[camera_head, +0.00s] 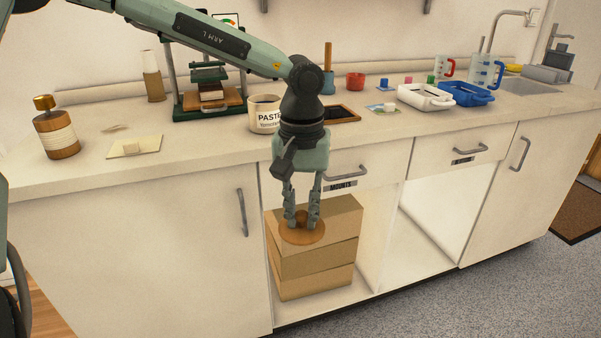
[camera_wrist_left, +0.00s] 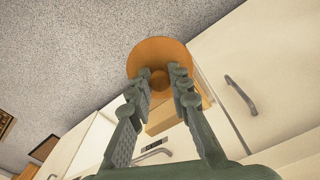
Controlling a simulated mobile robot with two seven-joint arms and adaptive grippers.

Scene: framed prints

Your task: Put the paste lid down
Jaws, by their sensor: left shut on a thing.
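The paste lid (camera_head: 301,236) is a round orange-brown wooden disc with a knob on top. My left gripper (camera_head: 301,218) points down in front of the counter and is shut on the lid's knob. In the head view the lid shows in front of a stack of tan boxes. It also shows in the left wrist view (camera_wrist_left: 160,52) between the fingertips, with grey floor behind it. The paste tub (camera_head: 264,118), white with a "PASTE" label, stands on the counter with its top open, left of my left wrist. My right gripper is not in view.
The tan boxes (camera_head: 318,258) are stacked in an open cabinet bay below the counter (camera_head: 200,150). A press (camera_head: 207,95), a wooden-and-white jar (camera_head: 56,128), a dark tray (camera_head: 341,114), a white tray (camera_head: 425,97) and a blue tray (camera_head: 466,93) stand on the counter. Its front left is mostly clear.

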